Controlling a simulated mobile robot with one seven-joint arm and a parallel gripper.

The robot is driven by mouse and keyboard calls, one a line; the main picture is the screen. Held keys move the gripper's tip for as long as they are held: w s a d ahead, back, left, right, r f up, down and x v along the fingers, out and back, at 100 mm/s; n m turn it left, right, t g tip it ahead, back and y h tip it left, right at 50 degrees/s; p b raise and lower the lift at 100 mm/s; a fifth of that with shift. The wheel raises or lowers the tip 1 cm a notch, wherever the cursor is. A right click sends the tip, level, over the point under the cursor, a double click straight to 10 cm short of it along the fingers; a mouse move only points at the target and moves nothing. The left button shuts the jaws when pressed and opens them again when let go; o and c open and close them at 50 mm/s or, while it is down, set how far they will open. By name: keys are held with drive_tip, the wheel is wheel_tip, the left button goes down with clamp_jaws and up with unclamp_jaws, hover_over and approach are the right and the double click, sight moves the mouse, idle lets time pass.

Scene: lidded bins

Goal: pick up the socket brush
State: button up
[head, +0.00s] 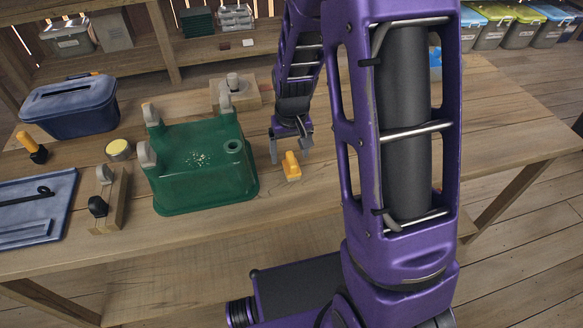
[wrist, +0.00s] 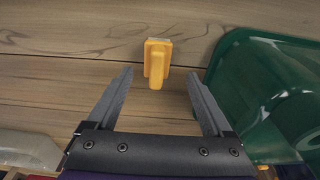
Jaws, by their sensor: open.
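A small yellow-orange piece with an upright grip on a flat base, apparently the socket brush (head: 291,168), stands on the wooden table right of the green bin. In the wrist view the brush (wrist: 157,62) is centred just beyond my fingertips, its base against the planks. My gripper (head: 290,147) is open and empty, pointing down just behind and above the brush. In the wrist view my gripper (wrist: 160,76) has its fingers apart to either side of the grip, with no contact visible. The bristles cannot be made out.
A green bin (head: 205,180) stands close left of the brush; it also shows at right in the wrist view (wrist: 245,80). A blue lidded bin (head: 70,108), an orange-handled tool (head: 30,142), a yellow-topped tin (head: 119,150) and a blue tray (head: 60,190) lie further left.

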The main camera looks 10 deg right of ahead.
sight(292, 159)
drive_tip(key=f, duration=0.5)
drive_tip(key=shift+w+d+f+b, duration=0.1)
drive_tip(key=shift+w+d+b, duration=0.15)
drive_tip(key=shift+b, duration=0.15)
drive_tip(key=shift+s, duration=0.1)
clamp_jaws()
